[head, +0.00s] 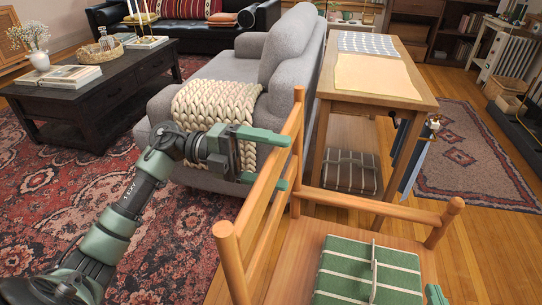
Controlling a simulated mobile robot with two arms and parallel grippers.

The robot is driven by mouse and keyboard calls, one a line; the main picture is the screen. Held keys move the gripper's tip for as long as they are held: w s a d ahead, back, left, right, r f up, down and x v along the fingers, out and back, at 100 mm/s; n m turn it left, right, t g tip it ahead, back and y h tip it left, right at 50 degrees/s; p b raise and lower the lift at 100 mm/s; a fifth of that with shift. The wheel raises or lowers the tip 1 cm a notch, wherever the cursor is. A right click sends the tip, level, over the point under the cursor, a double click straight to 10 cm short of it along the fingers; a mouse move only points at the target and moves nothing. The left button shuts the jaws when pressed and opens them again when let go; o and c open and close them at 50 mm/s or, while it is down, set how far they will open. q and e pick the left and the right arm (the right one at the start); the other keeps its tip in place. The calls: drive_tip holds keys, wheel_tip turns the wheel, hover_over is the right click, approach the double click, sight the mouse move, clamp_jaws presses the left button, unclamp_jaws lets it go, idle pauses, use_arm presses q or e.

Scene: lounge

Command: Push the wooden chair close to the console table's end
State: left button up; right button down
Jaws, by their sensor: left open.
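The wooden chair (286,255) stands at the bottom centre, its slatted back on the left and a green striped cushion (335,262) on its seat. The console table (418,78) stands just beyond it, its near end facing the chair; the chair's arm rail overlaps the table's lower part in the picture. My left gripper (287,162) is open at the chair's back, with one finger above the other and the tips by the far back post. I cannot tell whether they touch it. A small green tip, possibly my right gripper (436,294), shows at the seat's right edge; the rest is hidden.
A grey sofa (225,72) with a knitted throw stands along the table's left side. A black coffee table (95,92) is at left. Floor right of the chair is clear.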

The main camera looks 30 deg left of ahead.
use_arm(q)
drive_tip(key=shift+d, duration=0.3)
use_arm(e)
drive_tip(key=shift+s+d+f+g, duration=0.2)
drive_tip(key=shift+f+g, duration=0.1)
drive_tip(key=shift+f, duration=0.2)
use_arm(q)
drive_tip(key=shift+c, duration=0.4)
